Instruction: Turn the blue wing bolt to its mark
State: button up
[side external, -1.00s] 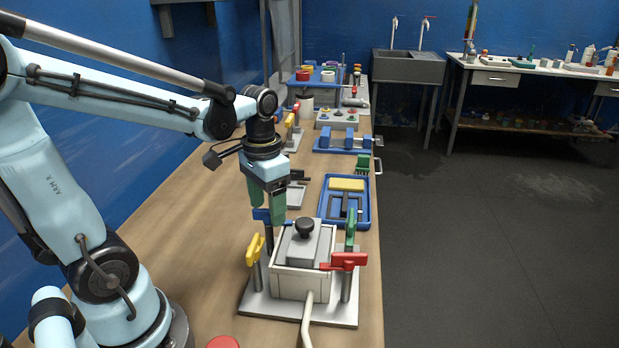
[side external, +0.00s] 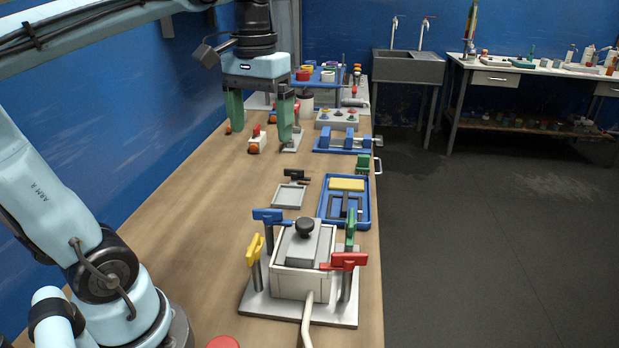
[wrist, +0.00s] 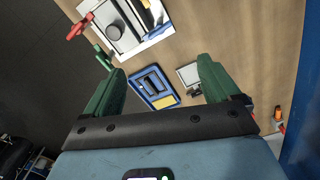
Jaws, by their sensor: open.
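The blue wing bolt (side external: 268,216) sits on a post at the far left corner of the cream cell box (side external: 300,284). Its wing lies roughly left to right in the side view. In the wrist view the blue wing bolt (wrist: 158,30) shows at the top, beyond my fingertips. I cannot make out its mark. My gripper (side external: 260,135) is open and empty, well above and behind the bolt, with green fingers pointing down. In the wrist view its fingers (wrist: 160,70) are wide apart with nothing between them.
Yellow (side external: 255,249), red (side external: 346,262) and green (side external: 350,230) wing bolts stand around the box, with a black knob (side external: 304,226) on its lid. A blue tray (side external: 324,215) and a small grey tray (side external: 288,196) lie behind.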

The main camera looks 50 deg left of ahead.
jog(key=n, duration=0.5)
send_near(267, 210)
notch_tip(267, 210, down, 9)
jog(key=shift+f, duration=0.1)
dwell(0.4)
jog(key=c, duration=1.1)
jog(key=shift+o, duration=0.2)
jog(key=shift+m, duration=0.7)
